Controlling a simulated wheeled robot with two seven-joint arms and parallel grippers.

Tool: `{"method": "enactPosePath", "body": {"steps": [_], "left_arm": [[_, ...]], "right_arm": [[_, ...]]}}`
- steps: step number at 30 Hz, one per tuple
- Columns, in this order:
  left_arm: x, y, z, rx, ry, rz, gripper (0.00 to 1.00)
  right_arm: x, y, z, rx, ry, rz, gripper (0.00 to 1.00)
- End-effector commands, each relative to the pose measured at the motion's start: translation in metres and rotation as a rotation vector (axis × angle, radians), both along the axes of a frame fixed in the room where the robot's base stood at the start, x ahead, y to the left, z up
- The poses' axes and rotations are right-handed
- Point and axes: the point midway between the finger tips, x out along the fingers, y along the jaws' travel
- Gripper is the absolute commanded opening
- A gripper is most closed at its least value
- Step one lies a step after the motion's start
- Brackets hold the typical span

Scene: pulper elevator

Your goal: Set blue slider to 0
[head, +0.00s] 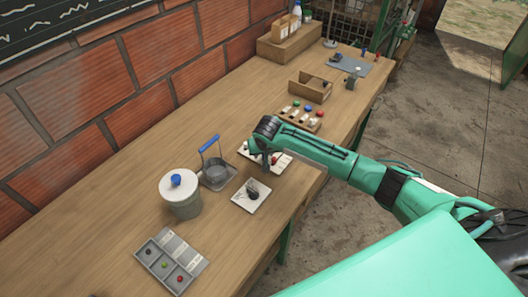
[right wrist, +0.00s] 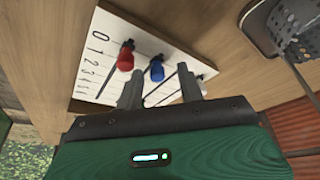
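The white slider board (head: 284,166) lies on the wooden bench below my right gripper (head: 266,163); it also shows in the right wrist view (right wrist: 118,28). Numbers starting at 0 run down its left edge, with 0 at the top. The blue slider (right wrist: 156,69) stands up from its dark slot near the upper, 0 end; its exact reading is unclear. The red slider (right wrist: 125,60) is left of it. A dark part of a third slider shows to the right. My right gripper's two fingers (right wrist: 161,88) are apart, one on each side of the blue slider's line; contact is unclear.
A mesh basket with a blue handle (head: 210,142), a lidded canister (head: 182,204) and a white tile with a dark object (head: 243,203) are close by. A grey tray (head: 156,262) lies nearer. A wooden block with coloured knobs (head: 291,119) sits behind the board.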

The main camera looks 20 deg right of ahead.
Motion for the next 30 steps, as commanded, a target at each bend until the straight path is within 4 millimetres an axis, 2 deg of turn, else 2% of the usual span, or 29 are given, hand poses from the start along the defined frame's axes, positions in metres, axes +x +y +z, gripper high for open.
{"method": "enactPosePath", "body": {"steps": [5, 8, 21, 25, 30], "left_arm": [[0.000, 0.000, -0.002, 0.000, 0.001, 0.000, 0.36], [0.000, 0.000, -0.004, 0.000, 0.001, 0.000, 0.36], [-0.001, 0.000, -0.016, 0.000, 0.001, 0.000, 0.36], [-0.001, 0.000, -0.018, 0.000, 0.001, -0.001, 0.36], [-0.001, 0.000, -0.018, 0.000, 0.001, 0.000, 0.36]], "right_arm": [[-0.003, 0.001, 0.009, 0.000, -0.002, 0.000, 0.38], [-0.008, 0.003, 0.022, 0.002, -0.003, 0.002, 0.38], [-0.043, 0.012, 0.106, 0.002, -0.004, 0.002, 0.38], [-0.048, 0.013, 0.121, 0.000, -0.002, 0.001, 0.38], [-0.051, 0.014, 0.128, 0.000, 0.000, 0.001, 0.38]]}}
